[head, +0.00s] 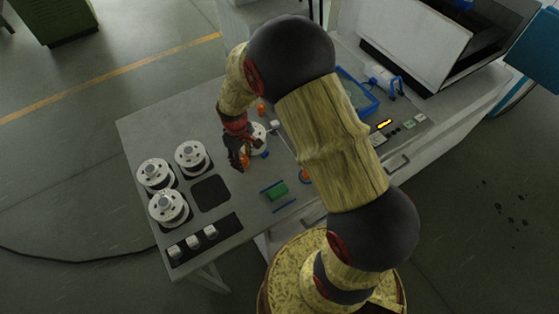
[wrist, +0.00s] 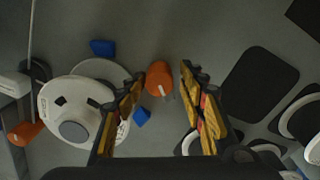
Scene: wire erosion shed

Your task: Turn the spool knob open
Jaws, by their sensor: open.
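An orange knob (wrist: 158,76) with a white pointer mark shows in the wrist view, in the gap between my fingertips. My gripper (wrist: 163,84) is open with one finger on each side of it; I see no clear contact. In the head view my gripper (head: 238,156) is low over the worktable, and an orange part (head: 245,162) shows beside its fingers. A white spool (wrist: 73,112) sits left of the knob, partly covered by my left finger.
Blue pieces (wrist: 102,47) lie near the spool, and another orange part (wrist: 25,133) is at far left. Several white spools (head: 168,207) stand on the table's left, next to an empty dark pad (head: 210,193). A green block (head: 277,191) lies between blue rails.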

